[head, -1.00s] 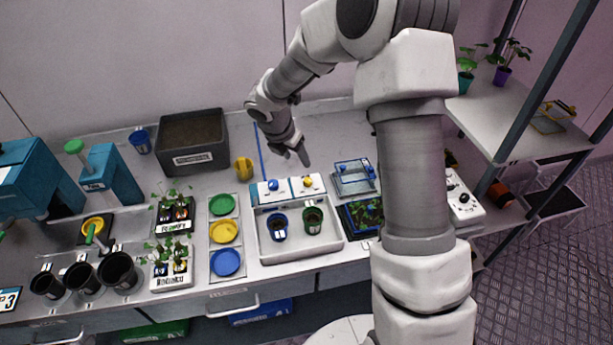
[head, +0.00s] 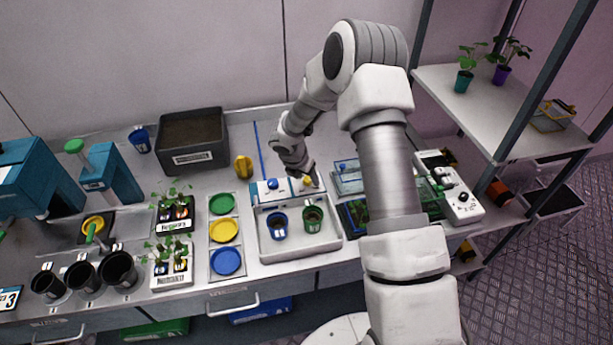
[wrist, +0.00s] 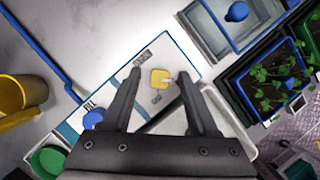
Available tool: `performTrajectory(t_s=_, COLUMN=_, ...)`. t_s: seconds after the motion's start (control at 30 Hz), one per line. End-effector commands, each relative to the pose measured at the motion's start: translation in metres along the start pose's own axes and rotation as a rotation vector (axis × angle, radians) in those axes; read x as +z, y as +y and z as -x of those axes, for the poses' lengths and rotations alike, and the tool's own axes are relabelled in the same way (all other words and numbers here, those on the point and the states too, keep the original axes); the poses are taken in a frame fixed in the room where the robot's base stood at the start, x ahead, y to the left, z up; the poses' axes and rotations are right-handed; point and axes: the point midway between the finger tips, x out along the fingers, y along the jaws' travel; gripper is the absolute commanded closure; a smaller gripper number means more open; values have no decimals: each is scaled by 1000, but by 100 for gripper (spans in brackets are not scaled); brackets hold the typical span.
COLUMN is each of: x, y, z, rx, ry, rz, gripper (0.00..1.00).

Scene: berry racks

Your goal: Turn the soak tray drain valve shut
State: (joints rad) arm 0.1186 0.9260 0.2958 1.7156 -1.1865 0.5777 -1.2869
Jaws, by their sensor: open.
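The soak tray (head: 268,254) is a white tray on the bench holding a blue pot (head: 277,226) and a green pot (head: 312,219). Its back panel carries a blue knob (head: 272,184) and a yellow knob, the drain valve (head: 307,181). In the wrist view the yellow knob (wrist: 160,79) lies between the fingertips, with small lettering around it too blurred to read surely. The blue knob (wrist: 93,120) is at lower left there. My gripper (wrist: 159,74) is open, its fingers on either side of the yellow knob with gaps; contact does not show.
A clear blue-edged box (head: 348,178) and a dark seedling tray (head: 353,217) stand close on the right. A yellow cup (head: 243,167) and a blue rod (head: 259,150) lie behind left. Coloured discs (head: 223,231) are to the left.

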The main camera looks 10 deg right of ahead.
Motion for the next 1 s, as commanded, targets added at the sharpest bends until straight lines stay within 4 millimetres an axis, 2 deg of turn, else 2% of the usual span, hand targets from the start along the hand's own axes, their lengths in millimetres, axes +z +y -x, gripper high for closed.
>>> performTrajectory(t_s=0.13, x=0, y=0, z=0, rx=0, ry=0, rz=0, gripper=42)
performTrajectory(t_s=0.4, x=0, y=0, z=0, rx=0, ry=0, rz=0, gripper=91)
performTrajectory(t_s=0.47, x=0, y=0, z=0, rx=0, ry=0, rz=0, gripper=100)
performTrajectory(t_s=0.77, x=0, y=0, z=0, rx=-3, ry=1, rz=-7, gripper=100)
performTrajectory(t_s=1.0, x=0, y=1, z=0, rx=-31, ry=1, rz=-76, gripper=100)
